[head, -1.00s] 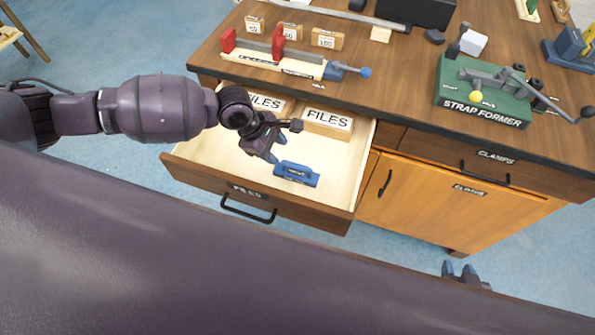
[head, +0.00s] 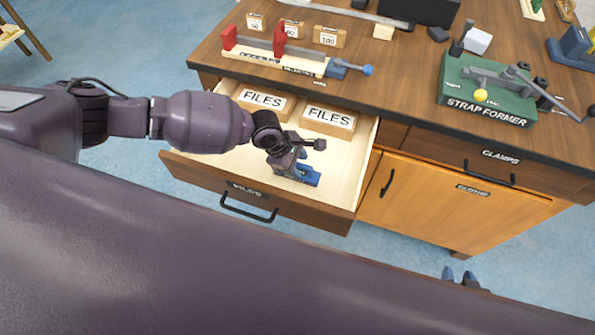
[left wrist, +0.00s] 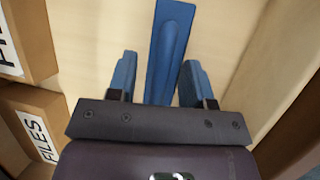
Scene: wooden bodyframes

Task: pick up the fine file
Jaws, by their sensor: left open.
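A blue piece with a raised grip (head: 309,178), which I take for the fine file, lies in the open drawer. Its label cannot be read now. My left gripper (head: 293,171) is right over it and hides part of it in the head view. In the left wrist view, the blue piece (left wrist: 170,45) runs lengthwise between the two blue fingers of my left gripper (left wrist: 157,75). The fingers are apart, one on each side, with gaps to the piece. My right gripper (head: 459,275) shows only its fingertips, apart and empty, below the cabinet.
Two wooden boxes marked FILES (head: 328,119) (head: 262,100) stand at the back of the drawer (head: 338,190). The drawer's walls close in around the left gripper. The workbench top (head: 400,95) overhangs behind, with a green strap former (head: 485,95) on it.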

